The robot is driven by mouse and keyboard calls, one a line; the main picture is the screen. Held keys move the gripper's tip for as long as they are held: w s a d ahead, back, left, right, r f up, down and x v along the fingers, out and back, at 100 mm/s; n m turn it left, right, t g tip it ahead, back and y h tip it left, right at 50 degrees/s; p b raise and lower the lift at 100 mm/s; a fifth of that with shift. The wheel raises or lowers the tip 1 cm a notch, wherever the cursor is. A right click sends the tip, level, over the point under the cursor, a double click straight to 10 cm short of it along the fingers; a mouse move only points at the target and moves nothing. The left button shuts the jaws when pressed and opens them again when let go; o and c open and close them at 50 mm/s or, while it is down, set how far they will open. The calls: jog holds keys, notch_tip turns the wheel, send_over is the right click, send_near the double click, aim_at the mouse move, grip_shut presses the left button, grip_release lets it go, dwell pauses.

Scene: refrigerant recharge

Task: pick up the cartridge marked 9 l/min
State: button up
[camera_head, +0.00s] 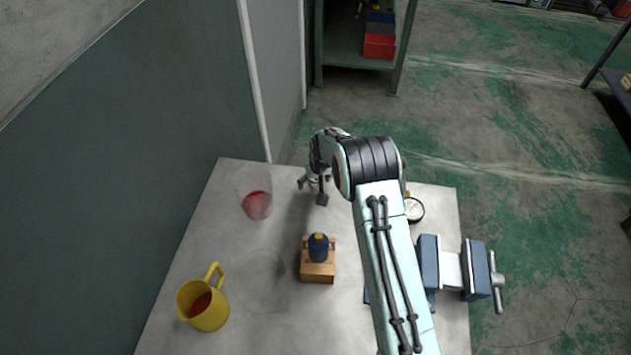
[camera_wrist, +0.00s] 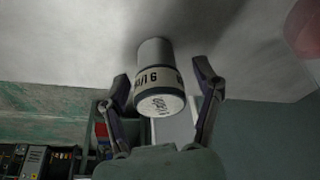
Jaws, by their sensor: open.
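A cartridge (camera_wrist: 155,80) with a pale body and a dark-edged label band stands on the table. It appears upside down in the wrist view, where part of its marking shows, reading like "9 l/m" when turned over. My gripper (camera_wrist: 161,72) is open, with one finger on each side of the cartridge and visible gaps to both. In the head view my gripper (camera_head: 313,190) is at the far part of the table, and I cannot make out the cartridge there.
A glass with red liquid (camera_head: 258,205) stands left of my gripper. Nearer are a blue bottle (camera_head: 318,248) in a wooden block (camera_head: 317,273), a clear glass vessel (camera_head: 262,280) and a yellow jug (camera_head: 204,306). A gauge (camera_head: 414,209) and a vise (camera_head: 476,270) are right of my arm.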

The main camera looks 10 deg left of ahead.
jog(key=shift+f, duration=0.2)
grip_shut()
